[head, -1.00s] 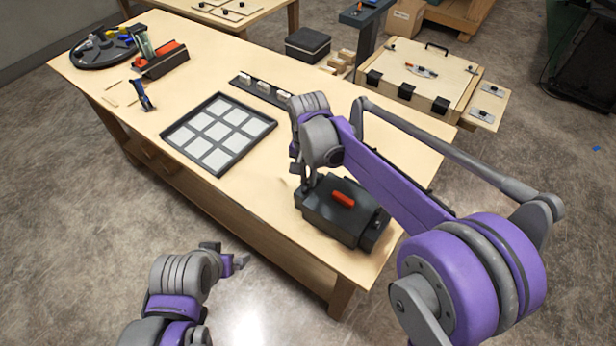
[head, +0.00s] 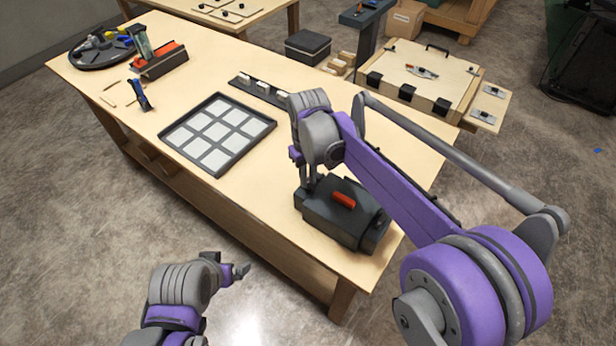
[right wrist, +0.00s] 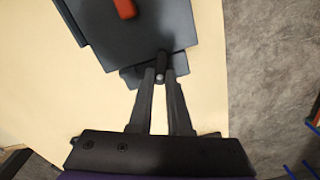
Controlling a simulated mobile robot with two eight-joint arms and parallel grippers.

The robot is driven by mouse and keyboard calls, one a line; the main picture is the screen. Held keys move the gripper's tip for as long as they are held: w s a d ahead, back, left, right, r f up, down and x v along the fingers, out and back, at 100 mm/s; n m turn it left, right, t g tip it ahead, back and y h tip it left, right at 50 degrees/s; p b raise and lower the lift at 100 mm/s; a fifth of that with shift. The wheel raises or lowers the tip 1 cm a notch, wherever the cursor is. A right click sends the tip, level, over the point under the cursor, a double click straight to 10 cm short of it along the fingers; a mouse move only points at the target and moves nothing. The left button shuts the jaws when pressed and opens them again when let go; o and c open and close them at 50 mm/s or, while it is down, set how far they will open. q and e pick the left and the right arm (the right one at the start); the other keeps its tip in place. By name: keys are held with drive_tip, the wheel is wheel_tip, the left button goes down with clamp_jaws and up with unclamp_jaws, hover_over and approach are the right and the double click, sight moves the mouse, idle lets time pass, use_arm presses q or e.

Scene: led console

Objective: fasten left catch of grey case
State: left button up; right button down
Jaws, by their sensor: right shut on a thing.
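The dark grey case (head: 343,214) with a red handle (head: 343,201) sits closed at the near end of the wooden table. My right gripper (head: 304,186) is at the case's left end, partly hidden by its own arm. In the right wrist view its fingertips (right wrist: 163,78) are shut on a small dark catch (right wrist: 162,62) at the case's edge. The case (right wrist: 140,30) fills the top of that view. My left gripper (head: 239,271) hangs off the table's front side, away from the case; its finger gap is unclear.
A black-framed tray of pale squares (head: 246,145) lies left of the case on the table (head: 200,92). A dark rail with white pieces (head: 262,89) lies behind. A round dark tray (head: 100,52) and a red-topped block (head: 163,60) stand at the far left. Bare tabletop surrounds the case's left side.

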drive_tip(key=shift+n, duration=2.2)
drive_tip(key=c, duration=0.9)
unclamp_jaws()
drive_tip(key=shift+o, duration=0.2)
wheel_tip(320, 180, up, 11)
